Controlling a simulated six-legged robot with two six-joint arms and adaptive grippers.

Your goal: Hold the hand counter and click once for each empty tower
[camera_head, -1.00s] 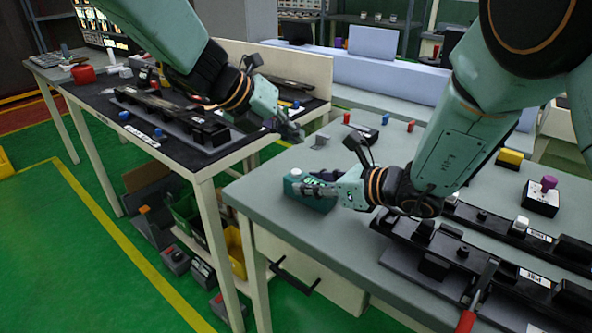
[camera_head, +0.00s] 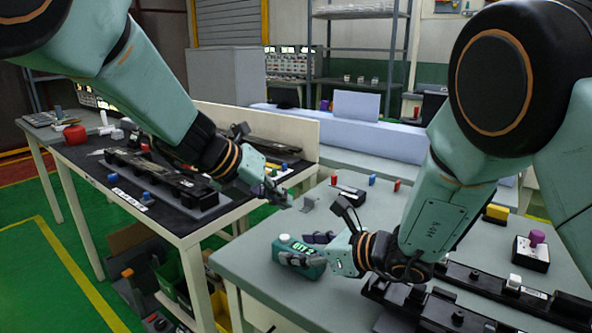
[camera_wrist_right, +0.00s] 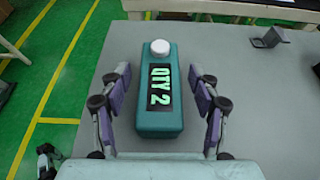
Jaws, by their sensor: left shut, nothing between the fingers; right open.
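The hand counter (camera_head: 296,258) is a teal box with a white button on its far end. It lies on the grey table near its left corner. In the right wrist view the counter (camera_wrist_right: 158,95) reads "QTY 2" in green. My right gripper (camera_head: 318,252) is open, with its fingers on both sides of the counter; in the right wrist view a gap shows on each side. My left gripper (camera_head: 284,200) is shut and empty, in the air beyond the counter. Black rails (camera_head: 440,308) with small blocks on top lie at the table's right; I cannot tell which are the towers.
A small grey bracket (camera_head: 309,202) stands behind the counter. Red and blue pegs (camera_head: 372,180) stand farther back. A yellow block (camera_head: 496,212) and a purple-knobbed box (camera_head: 532,249) are at right. A dark-topped table (camera_head: 110,190) with more rails stands at left.

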